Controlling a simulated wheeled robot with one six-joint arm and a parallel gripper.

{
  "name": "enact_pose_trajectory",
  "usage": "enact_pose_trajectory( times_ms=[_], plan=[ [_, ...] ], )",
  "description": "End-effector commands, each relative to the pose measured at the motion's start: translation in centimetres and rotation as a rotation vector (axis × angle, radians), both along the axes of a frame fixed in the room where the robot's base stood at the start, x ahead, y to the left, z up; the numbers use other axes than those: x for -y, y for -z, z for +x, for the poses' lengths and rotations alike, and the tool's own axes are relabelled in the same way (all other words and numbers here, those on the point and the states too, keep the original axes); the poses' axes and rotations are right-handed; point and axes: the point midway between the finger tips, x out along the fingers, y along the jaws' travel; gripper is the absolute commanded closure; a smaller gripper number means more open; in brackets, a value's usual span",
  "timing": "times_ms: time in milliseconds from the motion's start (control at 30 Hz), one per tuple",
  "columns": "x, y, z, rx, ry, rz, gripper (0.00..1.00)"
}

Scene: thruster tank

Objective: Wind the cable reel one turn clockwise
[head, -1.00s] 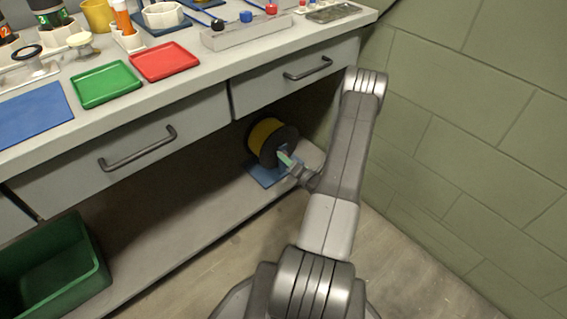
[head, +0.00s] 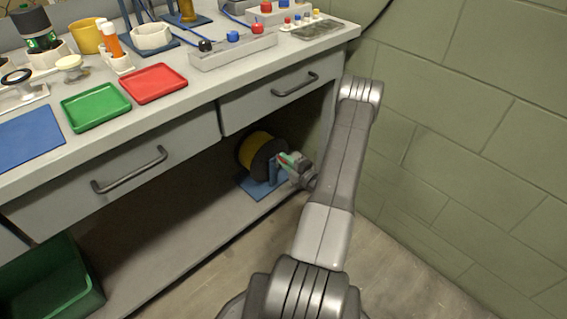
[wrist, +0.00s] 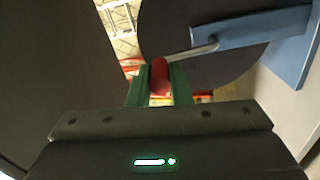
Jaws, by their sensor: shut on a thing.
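The cable reel (head: 256,146), a yellow winding between dark round flanges, stands on a blue base (head: 250,187) on the shelf under the bench. In the wrist view its dark flange (wrist: 215,75) fills the upper middle, with the blue stand (wrist: 262,30) at the upper right. A grey crank arm (wrist: 200,50) runs from the stand side to a red handle (wrist: 159,76). My gripper (head: 286,158) is at the reel's right side. In the wrist view the green fingers of my gripper (wrist: 160,88) are shut on the red handle, one on each side.
The bench has two drawers with dark handles (head: 130,171) above the shelf. A green bin (head: 55,280) stands at the lower left. A block wall (head: 480,130) is close on the right. The shelf left of the reel is clear.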

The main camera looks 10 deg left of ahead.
Motion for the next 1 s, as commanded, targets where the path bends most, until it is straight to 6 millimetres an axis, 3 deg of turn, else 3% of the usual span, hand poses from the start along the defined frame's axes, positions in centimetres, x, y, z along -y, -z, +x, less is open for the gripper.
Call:
enact_pose_trajectory(
  times_ms=[633,667,733,1000],
  plan=[
    [0.3,0.01,0.34,-0.037,0.003,0.028,1.0],
    [0.3,0.01,0.34,-0.037,0.003,0.028,0.76],
    [0.3,0.02,0.33,-0.037,0.003,0.028,0.62],
    [0.26,0.01,0.28,-0.036,0.001,0.028,0.6]
  ],
)
